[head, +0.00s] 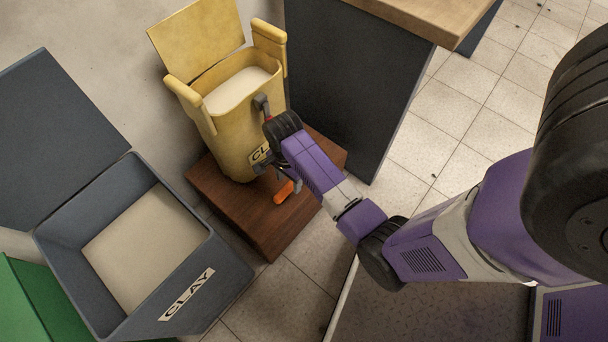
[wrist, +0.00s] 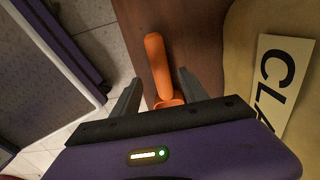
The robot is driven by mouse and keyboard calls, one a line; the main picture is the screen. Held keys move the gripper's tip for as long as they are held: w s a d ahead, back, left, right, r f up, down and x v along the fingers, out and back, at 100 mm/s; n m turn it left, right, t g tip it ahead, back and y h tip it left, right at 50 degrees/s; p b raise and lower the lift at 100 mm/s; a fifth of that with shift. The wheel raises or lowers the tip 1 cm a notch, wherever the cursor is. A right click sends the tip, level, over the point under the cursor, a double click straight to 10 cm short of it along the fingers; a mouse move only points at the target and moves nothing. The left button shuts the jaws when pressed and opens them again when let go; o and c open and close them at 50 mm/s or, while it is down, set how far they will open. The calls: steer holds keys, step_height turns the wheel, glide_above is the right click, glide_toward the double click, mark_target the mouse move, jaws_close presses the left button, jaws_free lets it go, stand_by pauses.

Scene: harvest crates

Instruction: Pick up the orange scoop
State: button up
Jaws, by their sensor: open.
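The orange scoop (head: 284,192) lies on the brown wooden platform (head: 237,206), in front of the yellow bin. In the wrist view the scoop (wrist: 156,66) shows its handle, with part of its wider end at the bottom near the gripper body. My gripper (wrist: 157,88) is open, with one finger on each side of the scoop and a gap visible on both sides. In the head view my gripper (head: 278,178) is just above the scoop and hides part of it.
A yellow bin (head: 233,130) with pale contents and a CLAY label stands on the platform, close beside my gripper. A grey crate (head: 215,262), also labelled CLAY, is at left, with a green container (head: 35,310) beside it. A dark counter (head: 350,85) stands behind.

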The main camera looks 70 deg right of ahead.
mark_target(289, 185)
step_height(289, 185, down, 4)
steer(key=shift+d+r+b, duration=0.1)
steer(key=shift+b, duration=0.6)
jaws_close()
steer(key=shift+r, duration=0.15)
step_height(289, 185, up, 20)
steer(key=p, duration=0.7)
steer(key=shift+p, duration=0.35)
